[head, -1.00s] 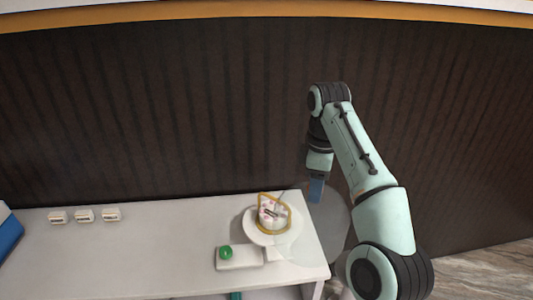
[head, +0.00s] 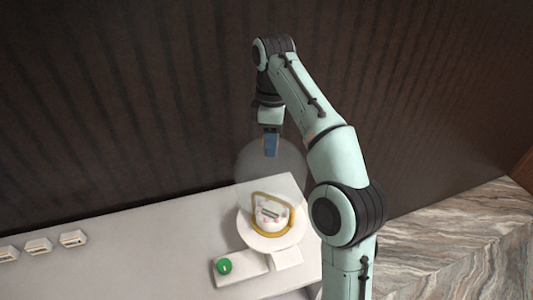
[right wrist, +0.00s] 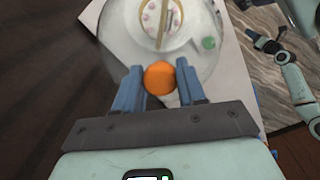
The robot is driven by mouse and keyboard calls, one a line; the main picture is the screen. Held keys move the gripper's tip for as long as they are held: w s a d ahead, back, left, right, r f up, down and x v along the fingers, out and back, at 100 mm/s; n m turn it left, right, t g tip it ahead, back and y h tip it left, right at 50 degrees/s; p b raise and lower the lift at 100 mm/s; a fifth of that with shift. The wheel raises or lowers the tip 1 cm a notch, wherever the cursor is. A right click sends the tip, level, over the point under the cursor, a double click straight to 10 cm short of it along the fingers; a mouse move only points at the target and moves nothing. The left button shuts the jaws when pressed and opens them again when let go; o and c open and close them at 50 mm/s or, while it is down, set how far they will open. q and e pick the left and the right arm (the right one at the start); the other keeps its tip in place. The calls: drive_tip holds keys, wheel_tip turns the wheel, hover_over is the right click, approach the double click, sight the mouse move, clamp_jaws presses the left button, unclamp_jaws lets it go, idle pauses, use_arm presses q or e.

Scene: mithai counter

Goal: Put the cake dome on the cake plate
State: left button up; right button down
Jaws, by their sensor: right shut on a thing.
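The clear cake dome (head: 250,165) hangs above the far side of the cake plate in the head view. My right gripper (head: 271,150) is shut on its knob, which shows orange between the blue fingers in the right wrist view (right wrist: 160,78). The white round cake plate (head: 250,238) stands on the counter, bearing a small decorated cake (head: 268,214) with a gold band-like frame around it. In the right wrist view, cake and plate show through the dome. My left gripper (right wrist: 263,42) shows small at the right there, its jaws too small to read.
A white block with a green button (head: 224,266) stands in front of the plate, beside a small blank card (head: 287,258). Several small labelled cards (head: 73,239) stand at the left. The counter (head: 150,255) between is clear. A dark ribbed wall rises behind.

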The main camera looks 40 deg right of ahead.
sight(275, 163)
drive_tip(key=shift+s+f, duration=0.25)
drive_tip(key=shift+s, duration=0.15)
drive_tip(key=shift+s+f, duration=0.6)
drive_tip(key=shift+f, duration=0.1)
drive_tip(key=f, duration=0.3)
drive_tip(key=shift+w, duration=0.4)
drive_tip(key=shift+s+f, duration=0.15)
drive_tip(key=shift+f, duration=4.25)
drive_tip(key=c, duration=0.6)
unclamp_jaws()
drive_tip(key=shift+o, duration=0.2)
wheel_tip(275, 163, up, 13)
drive_tip(key=shift+r, duration=0.2)
